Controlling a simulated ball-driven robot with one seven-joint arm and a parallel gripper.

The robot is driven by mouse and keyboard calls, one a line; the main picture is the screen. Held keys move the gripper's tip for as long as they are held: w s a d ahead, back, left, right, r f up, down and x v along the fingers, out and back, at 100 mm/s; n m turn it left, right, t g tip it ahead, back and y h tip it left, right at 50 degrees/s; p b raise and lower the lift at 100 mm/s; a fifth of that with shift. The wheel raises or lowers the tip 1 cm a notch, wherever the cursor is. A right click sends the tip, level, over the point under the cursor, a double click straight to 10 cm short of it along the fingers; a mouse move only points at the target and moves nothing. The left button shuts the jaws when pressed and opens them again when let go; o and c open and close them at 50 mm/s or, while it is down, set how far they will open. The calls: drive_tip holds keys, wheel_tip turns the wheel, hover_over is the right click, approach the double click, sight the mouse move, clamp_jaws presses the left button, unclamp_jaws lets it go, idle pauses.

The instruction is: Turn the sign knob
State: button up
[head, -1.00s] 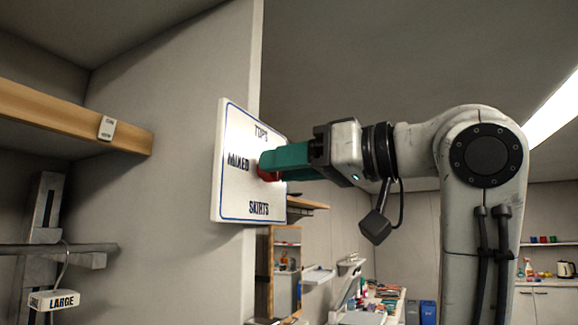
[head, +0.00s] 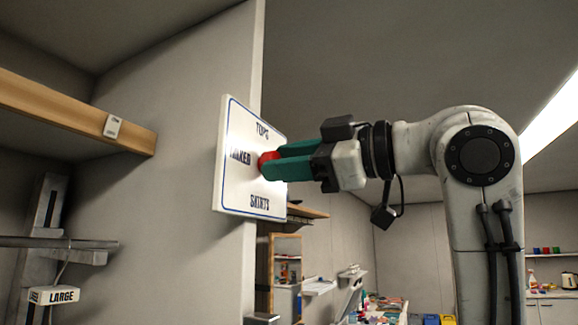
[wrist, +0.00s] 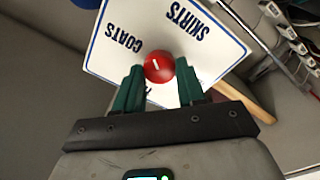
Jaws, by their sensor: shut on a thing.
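The white sign (head: 235,190) with a blue border is fixed upright on the grey wall panel. In the head view it reads TOPS, MIXED and SKIRTS; the wrist view also shows COATS on the sign (wrist: 112,62). The round red knob (head: 267,157) sits at its middle. In the wrist view a short white mark lies on the knob (wrist: 158,68); which word it points at I cannot tell. My gripper (head: 272,163) has its green fingers on either side of the knob and is shut on it. The fingers partly hide the knob in the head view.
A wooden shelf (head: 75,114) with a small white tag juts out at left. Below it is a rail (head: 60,243) with a LARGE label (head: 55,296). Behind the panel are more shelves and a cluttered table (head: 385,306). The space right of the sign is free around my arm.

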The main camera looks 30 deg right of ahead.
drive_tip(key=n, duration=1.7)
drive_tip(key=n+g+y, duration=0.1)
drive_tip(key=n, duration=0.8)
drive_tip(key=shift+w+d+f+p, duration=0.1)
drive_tip(key=shift+f+p, duration=0.2)
drive_tip(key=shift+n, duration=0.3)
drive_tip(key=o, duration=1.1)
drive_tip(key=shift+r, duration=0.15)
drive_tip(key=shift+c, duration=0.2)
drive_tip(key=shift+d, duration=0.1)
drive_tip(key=b+v, duration=0.3)
drive_tip(key=v, duration=0.7)
drive_tip(key=shift+s+d, duration=0.25)
